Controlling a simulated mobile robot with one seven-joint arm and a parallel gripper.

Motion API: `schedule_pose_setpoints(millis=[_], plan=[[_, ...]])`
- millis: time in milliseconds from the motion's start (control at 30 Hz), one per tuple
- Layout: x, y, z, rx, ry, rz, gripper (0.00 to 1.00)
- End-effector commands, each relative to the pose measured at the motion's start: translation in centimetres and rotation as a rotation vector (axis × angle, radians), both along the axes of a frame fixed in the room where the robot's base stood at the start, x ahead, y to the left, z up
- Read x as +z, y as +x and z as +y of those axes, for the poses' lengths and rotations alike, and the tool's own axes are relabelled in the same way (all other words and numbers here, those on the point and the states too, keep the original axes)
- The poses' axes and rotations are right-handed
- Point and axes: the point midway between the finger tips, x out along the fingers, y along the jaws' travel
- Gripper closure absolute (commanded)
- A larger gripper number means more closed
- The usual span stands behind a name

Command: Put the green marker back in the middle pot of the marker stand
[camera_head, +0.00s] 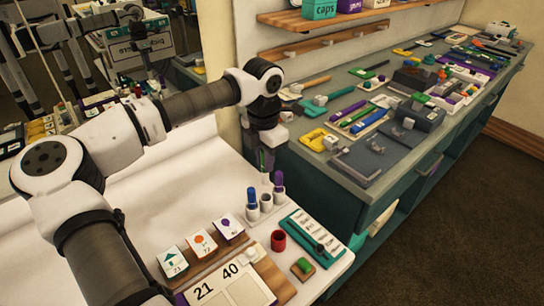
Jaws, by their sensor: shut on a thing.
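My gripper (267,162) points down above the marker stand, shut on the green marker (262,160). The marker is upright, and part of it is hidden by the fingers. The white marker stand (257,214) stands on the pale table below. A blue marker (252,197) is in its left pot and a purple marker (279,182) in its right pot. The grey middle pot (266,201) holds no marker. My gripper is above and apart from this pot; exact alignment in depth is hard to tell.
A red cup (278,240), a teal tray with white pieces (312,239) and a small green-topped block (302,267) stand in front of the stand. Picture cards (202,245) lean at left. A cluttered teal bench (300,157) lies behind right.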

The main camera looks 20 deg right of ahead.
Motion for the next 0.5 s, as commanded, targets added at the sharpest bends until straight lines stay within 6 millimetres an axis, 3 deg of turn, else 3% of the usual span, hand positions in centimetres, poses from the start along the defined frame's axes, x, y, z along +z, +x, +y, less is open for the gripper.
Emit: schedule_pose_setpoints(millis=[500], plan=[[-4.0, 0.0, 0.0, 0.000, -0.001, 0.001, 1.00]])
